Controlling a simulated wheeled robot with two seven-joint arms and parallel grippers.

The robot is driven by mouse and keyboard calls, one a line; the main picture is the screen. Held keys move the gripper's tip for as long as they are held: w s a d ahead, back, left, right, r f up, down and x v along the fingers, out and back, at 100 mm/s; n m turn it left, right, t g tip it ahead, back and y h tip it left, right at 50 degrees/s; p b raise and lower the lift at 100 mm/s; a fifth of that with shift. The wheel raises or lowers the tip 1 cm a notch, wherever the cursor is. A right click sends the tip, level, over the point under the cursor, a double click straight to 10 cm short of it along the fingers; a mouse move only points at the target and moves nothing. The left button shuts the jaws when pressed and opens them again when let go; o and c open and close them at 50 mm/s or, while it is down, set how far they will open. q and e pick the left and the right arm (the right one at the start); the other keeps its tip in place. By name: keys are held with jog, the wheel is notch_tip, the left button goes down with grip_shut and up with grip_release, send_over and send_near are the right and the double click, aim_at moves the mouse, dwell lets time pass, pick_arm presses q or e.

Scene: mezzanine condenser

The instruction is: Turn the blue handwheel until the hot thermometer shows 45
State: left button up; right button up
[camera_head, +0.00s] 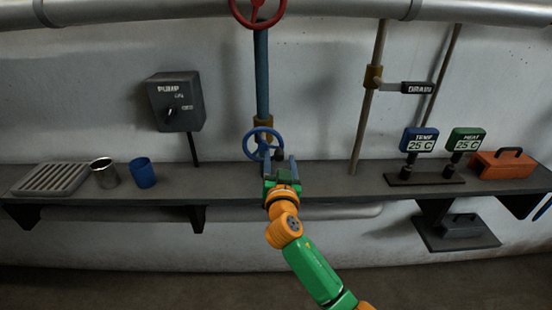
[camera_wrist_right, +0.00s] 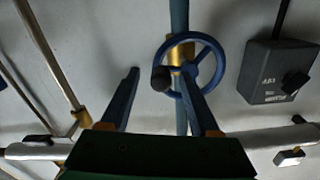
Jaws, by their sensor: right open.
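The blue handwheel (camera_head: 250,138) is on the blue pipe just above the shelf. It also shows in the right wrist view (camera_wrist_right: 190,37), with a dark knob (camera_wrist_right: 161,79) on its rim. My right gripper (camera_head: 280,165) is open just in front of the wheel. In the right wrist view its fingers (camera_wrist_right: 154,78) are spread, with the knob between them in the picture; the right finger overlaps the wheel. I cannot tell whether it touches. Two displays, one blue (camera_head: 419,134) and one green (camera_head: 466,135), each read 25 C; their labels are blurred. My left gripper is out of view.
A red wheel (camera_head: 259,23) is higher on the same pipe. A pump switch box (camera_head: 176,100) is on the wall. The shelf (camera_head: 330,178) holds a drain rack (camera_head: 52,178), a metal cup (camera_head: 104,173), a blue cup (camera_head: 143,173) and an orange toolbox (camera_head: 502,165). A drain lever (camera_head: 417,88) is right.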

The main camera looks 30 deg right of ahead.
jog(key=shift+w+d+r, duration=0.1)
jog(key=shift+w, duration=0.15)
grip_shut()
